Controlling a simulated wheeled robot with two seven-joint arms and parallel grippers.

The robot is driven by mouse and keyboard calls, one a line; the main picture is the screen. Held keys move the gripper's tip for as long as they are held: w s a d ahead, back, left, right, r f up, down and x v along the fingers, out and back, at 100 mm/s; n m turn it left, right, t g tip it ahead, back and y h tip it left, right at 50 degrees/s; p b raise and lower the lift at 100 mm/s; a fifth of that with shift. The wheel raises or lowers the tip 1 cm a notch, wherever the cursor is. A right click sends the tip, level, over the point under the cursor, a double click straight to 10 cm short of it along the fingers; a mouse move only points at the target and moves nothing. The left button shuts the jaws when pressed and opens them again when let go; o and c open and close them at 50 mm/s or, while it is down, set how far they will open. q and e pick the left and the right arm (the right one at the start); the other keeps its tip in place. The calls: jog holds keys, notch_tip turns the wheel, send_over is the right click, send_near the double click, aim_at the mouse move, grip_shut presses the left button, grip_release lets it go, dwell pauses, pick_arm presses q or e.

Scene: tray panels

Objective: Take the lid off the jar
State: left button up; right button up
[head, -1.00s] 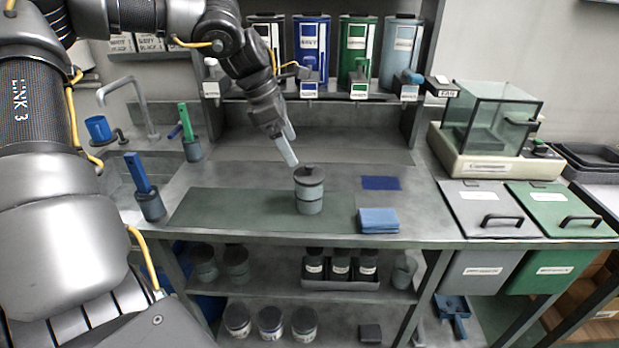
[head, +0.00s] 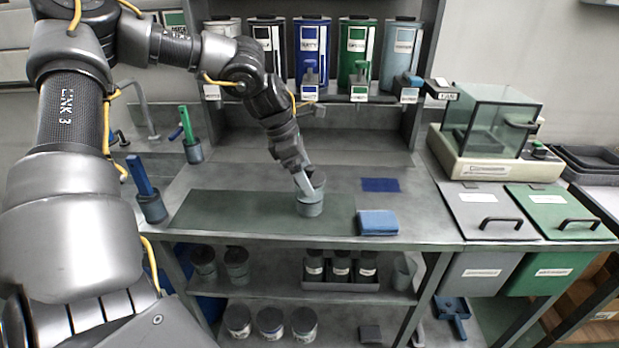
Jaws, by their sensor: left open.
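The jar (head: 310,206) is a grey-green cylinder standing upright on the dark mat (head: 240,213) on the bench. Its dark lid (head: 318,178) is mostly hidden behind my left gripper; only a bit of it shows at the right. My left gripper (head: 306,186) is open and points down at the top of the jar, with its fingers at lid height. I cannot tell whether the fingers touch the lid. My right gripper is not in view.
A folded blue cloth (head: 378,222) lies right of the jar, and a flat navy patch (head: 380,185) lies behind it. Cups with brushes (head: 152,207) stand at the left. A glass-lidded box (head: 490,130) stands at the right. Dispensers (head: 312,50) line the back shelf.

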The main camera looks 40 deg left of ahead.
aim_at(308, 167)
pick_arm(q)
jog(key=shift+c, duration=0.4)
jog(key=c, duration=1)
jog(key=shift+o, duration=0.2)
jog(key=shift+r, duration=0.5)
notch_tip(308, 167, up, 3)
jog(key=shift+s+a+f, duration=0.1)
jog(key=shift+f, duration=0.05)
jog(key=s+a+r+b, duration=0.1)
jog(key=s+a+r, duration=0.6)
jog(key=s, duration=0.5)
notch_tip(308, 167, up, 2)
jog(key=shift+r, duration=0.2)
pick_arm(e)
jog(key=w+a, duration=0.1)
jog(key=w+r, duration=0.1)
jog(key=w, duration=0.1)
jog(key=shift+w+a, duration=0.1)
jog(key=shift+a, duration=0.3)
